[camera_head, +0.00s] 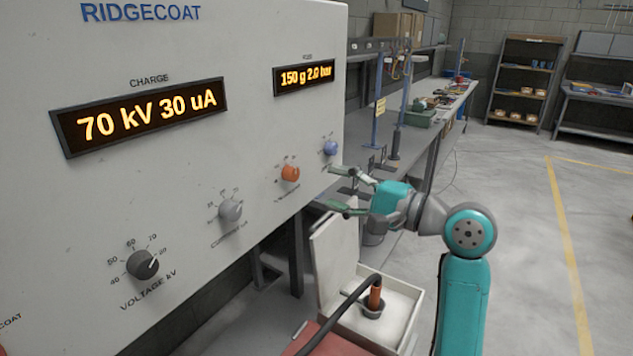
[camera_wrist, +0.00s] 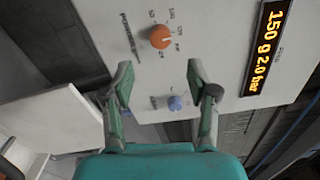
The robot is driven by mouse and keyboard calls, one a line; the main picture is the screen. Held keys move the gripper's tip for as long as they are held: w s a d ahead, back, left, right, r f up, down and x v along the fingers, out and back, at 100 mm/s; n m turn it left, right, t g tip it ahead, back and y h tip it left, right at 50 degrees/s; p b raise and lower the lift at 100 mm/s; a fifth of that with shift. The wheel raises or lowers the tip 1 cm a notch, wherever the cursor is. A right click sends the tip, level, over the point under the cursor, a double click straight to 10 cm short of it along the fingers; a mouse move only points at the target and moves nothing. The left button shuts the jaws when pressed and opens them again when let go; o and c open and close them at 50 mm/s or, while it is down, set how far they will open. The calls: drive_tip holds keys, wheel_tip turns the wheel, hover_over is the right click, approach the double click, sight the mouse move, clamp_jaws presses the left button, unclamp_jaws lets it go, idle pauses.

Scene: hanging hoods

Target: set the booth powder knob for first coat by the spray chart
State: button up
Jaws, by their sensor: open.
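The orange powder knob (camera_head: 290,173) is on the RIDGECOAT panel, with small scale marks around it. It shows also in the wrist view (camera_wrist: 160,37), beyond the fingertips and near the left one. The feed display (camera_head: 304,76) reads 150 g 2.0 bar. A blue knob (camera_head: 331,148) sits to the right of the orange one; in the wrist view (camera_wrist: 175,103) it appears between the fingers. My gripper (camera_head: 330,187) is open and empty, to the right of the orange knob and apart from it. I cannot make out a spray chart.
A grey current knob (camera_head: 230,210) and dark voltage knob (camera_head: 143,265) are on the panel's left, below a display (camera_head: 140,115) reading 70 kV 30 uA. An open white hopper (camera_head: 405,325) with a hose stands below my gripper. A long bench (camera_head: 440,110) runs behind; open floor lies right.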

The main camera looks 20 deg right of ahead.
drive_tip(key=shift+v, duration=1.55)
